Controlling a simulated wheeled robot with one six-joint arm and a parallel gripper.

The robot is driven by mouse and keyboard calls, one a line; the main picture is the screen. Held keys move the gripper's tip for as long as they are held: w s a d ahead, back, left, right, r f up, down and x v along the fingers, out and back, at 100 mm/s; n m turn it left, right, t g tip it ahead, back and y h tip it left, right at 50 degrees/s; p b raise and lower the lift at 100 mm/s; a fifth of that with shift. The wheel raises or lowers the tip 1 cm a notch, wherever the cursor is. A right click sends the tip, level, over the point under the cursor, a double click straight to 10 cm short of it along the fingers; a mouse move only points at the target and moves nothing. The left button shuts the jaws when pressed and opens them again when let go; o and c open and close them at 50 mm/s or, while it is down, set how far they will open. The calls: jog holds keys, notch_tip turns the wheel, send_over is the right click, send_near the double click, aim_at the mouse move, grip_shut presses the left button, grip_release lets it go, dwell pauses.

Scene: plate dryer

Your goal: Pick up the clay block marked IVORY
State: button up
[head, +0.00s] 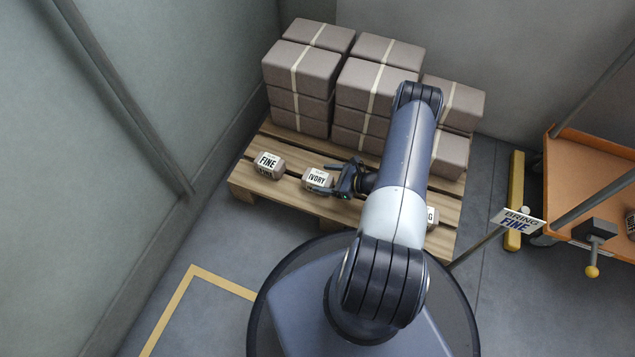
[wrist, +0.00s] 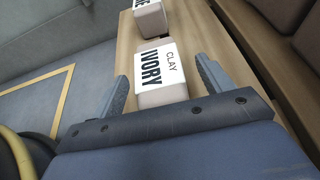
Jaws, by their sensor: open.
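The clay block marked IVORY (head: 317,180) is a small pale brown block with a white label, sitting on the wooden pallet near its front edge. In the wrist view the block (wrist: 160,72) lies between my two fingers, its label reading CLAY IVORY. My gripper (head: 332,179) is open at the block's right side in the head view, and its fingers (wrist: 161,80) reach along both sides. A gap shows between the block and each finger in the wrist view. The block's near lower part is partly hidden by my gripper.
A block marked FINE (head: 268,165) sits left on the pallet (head: 240,182). Another labelled block (head: 431,215) is mostly hidden behind my arm. Stacked large brown blocks (head: 302,60) fill the back. A sign (head: 517,221) reads BRING FINE. An orange cart (head: 590,165) stands right.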

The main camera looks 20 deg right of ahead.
aim_at(322, 179)
jog(key=x, duration=0.3)
jog(key=shift+a+f+b, duration=0.1)
jog(key=shift+a+b, duration=0.1)
jog(key=shift+b, duration=0.2)
jog(key=c, duration=1.5)
